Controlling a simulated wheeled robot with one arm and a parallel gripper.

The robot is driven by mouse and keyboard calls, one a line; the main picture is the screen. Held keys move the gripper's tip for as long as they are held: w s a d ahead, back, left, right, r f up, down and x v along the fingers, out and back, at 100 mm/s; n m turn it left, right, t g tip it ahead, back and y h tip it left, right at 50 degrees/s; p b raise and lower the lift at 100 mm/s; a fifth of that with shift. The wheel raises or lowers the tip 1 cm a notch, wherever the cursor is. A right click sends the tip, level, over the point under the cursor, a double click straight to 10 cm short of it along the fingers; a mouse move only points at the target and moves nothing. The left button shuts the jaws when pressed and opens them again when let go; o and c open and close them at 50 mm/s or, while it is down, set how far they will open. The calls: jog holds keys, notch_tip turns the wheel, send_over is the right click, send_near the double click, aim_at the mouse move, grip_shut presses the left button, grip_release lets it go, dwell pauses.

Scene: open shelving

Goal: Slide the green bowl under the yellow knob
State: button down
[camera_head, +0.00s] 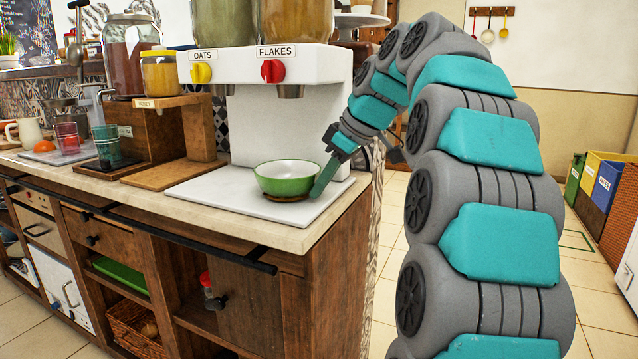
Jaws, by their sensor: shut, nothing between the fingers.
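The green bowl (286,186), white inside, stands upright and looks empty on the right part of the white base tray (215,190) of the dispenser. It is below and slightly right of the red knob (273,71) labelled FLAKES. The yellow knob (201,73), labelled OATS, is further left on the dispenser's white front. My gripper (321,190) is shut and empty at the bowl's right side, its fingertips low by the tray. The fingers look to be at or very near the bowl's wall; I cannot tell whether they touch.
The tray left of the bowl is clear. Left of it, a wooden stand (181,173) holds a yellow jar (160,73). Tumblers (106,144) stand further left. The counter's front edge (289,238) runs close in front of the tray.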

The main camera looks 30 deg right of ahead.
aim_at(305, 182)
dwell(0.3)
jog(key=shift+w+a, duration=1.1)
jog(key=shift+w, duration=0.3)
jog(key=shift+s, duration=0.1)
